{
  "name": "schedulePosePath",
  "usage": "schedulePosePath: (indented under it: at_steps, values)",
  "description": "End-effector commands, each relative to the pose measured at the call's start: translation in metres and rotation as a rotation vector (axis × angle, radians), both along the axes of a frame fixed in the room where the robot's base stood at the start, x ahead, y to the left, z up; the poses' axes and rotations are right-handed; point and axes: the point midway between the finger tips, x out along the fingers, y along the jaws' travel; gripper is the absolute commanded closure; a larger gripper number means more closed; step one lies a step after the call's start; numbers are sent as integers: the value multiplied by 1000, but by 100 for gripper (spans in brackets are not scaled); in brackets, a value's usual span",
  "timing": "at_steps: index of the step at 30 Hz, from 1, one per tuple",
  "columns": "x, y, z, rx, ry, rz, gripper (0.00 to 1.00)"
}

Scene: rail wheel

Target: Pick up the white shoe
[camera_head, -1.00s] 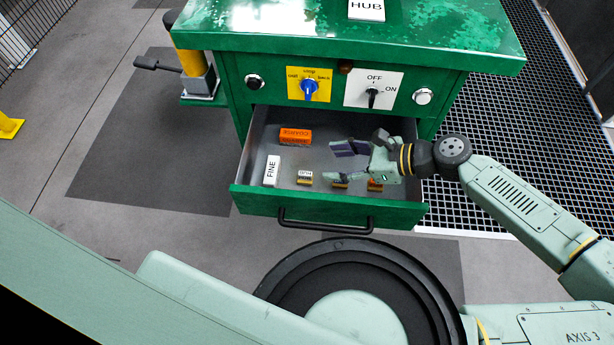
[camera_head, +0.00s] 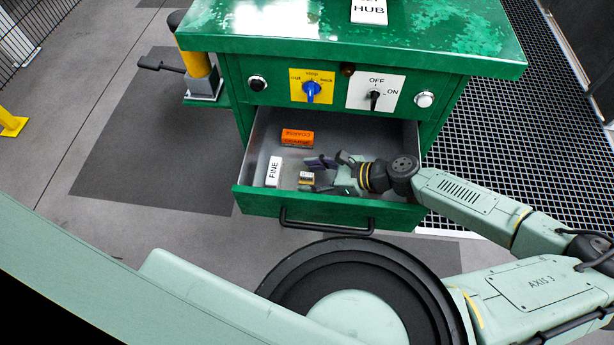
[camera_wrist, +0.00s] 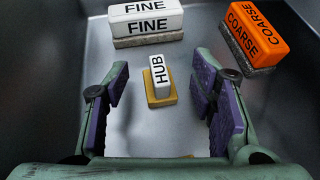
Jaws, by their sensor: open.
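A white block marked FINE (camera_head: 274,171), with a grey rough underside, lies at the left of the open drawer (camera_head: 262,203). In the wrist view the FINE block (camera_wrist: 146,22) is at the top, beyond the fingertips. A smaller white block marked HUB (camera_wrist: 160,80) on a gold base lies between my fingers' lines in the wrist view, and it also shows in the head view (camera_head: 306,177). My gripper (camera_wrist: 160,92) is open and empty, with purple finger pads. In the head view my gripper (camera_head: 319,176) is inside the drawer, right of the FINE block.
An orange block marked COARSE (camera_head: 297,137) lies further back in the drawer, and at the upper right in the wrist view (camera_wrist: 255,35). The drawer's green front and black handle (camera_head: 326,226) are close below my arm. The green cabinet top (camera_head: 330,30) overhangs the drawer's back.

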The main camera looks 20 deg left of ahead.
Motion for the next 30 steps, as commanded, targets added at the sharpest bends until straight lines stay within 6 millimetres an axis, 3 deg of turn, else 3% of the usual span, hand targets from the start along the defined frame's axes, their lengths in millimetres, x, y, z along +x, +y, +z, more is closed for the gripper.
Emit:
schedulePosePath:
  at_steps: [5,27,30]
  values:
    - [0,0,0,0,0,-1,49]
    - [0,0,0,0,0,-1,98]
    - [0,0,0,0,0,-1,100]
